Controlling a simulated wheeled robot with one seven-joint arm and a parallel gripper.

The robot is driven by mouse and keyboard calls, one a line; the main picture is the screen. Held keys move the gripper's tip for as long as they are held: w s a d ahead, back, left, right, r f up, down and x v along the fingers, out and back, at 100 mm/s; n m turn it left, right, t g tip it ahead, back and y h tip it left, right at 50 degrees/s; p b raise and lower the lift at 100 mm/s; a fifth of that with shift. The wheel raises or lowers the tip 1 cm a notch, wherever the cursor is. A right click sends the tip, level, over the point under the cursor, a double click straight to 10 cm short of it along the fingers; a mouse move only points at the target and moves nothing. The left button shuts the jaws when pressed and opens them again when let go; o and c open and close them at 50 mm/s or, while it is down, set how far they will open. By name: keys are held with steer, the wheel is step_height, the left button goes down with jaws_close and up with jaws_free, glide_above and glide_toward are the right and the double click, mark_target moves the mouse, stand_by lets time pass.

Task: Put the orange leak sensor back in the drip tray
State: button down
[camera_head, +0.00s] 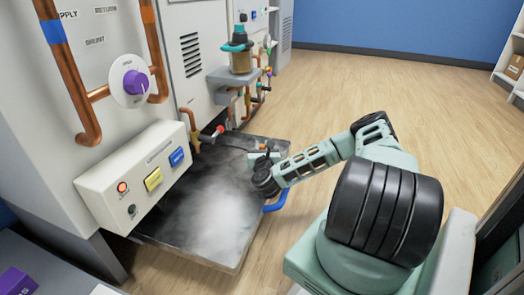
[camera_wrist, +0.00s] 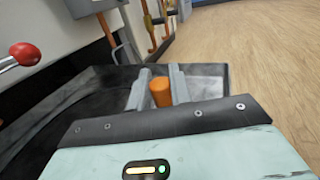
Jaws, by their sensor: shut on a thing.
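The drip tray (camera_head: 170,228) is a wide dark tray at the foot of the machine, with whitish mist over its floor. My gripper (camera_head: 262,157) is over the tray's far right part in the head view. In the wrist view my gripper (camera_wrist: 157,90) has its two grey fingers shut on the orange leak sensor (camera_wrist: 161,94), a small orange cylinder. The tray also shows in the wrist view (camera_wrist: 95,92), behind and around the fingers. The sensor's lower part is hidden behind the gripper body. I cannot tell its height above the tray floor.
A blue handle (camera_head: 276,203) sits at the tray's right edge, near my arm. A red-knobbed lever (camera_head: 216,132) and a shelf (camera_head: 238,77) with an amber container (camera_head: 240,60) stick out at the back. A control box (camera_head: 140,175) overhangs the tray's left.

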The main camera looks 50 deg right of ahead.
steer(key=shift+r, duration=0.15)
steer(key=c, duration=1.3)
jaws_free()
steer(key=shift+f, duration=0.2)
steer(key=shift+s+r, duration=0.1)
steer(key=shift+r, duration=0.15)
steer(key=shift+p+v, duration=3.6)
steer(key=shift+v, duration=2.35)
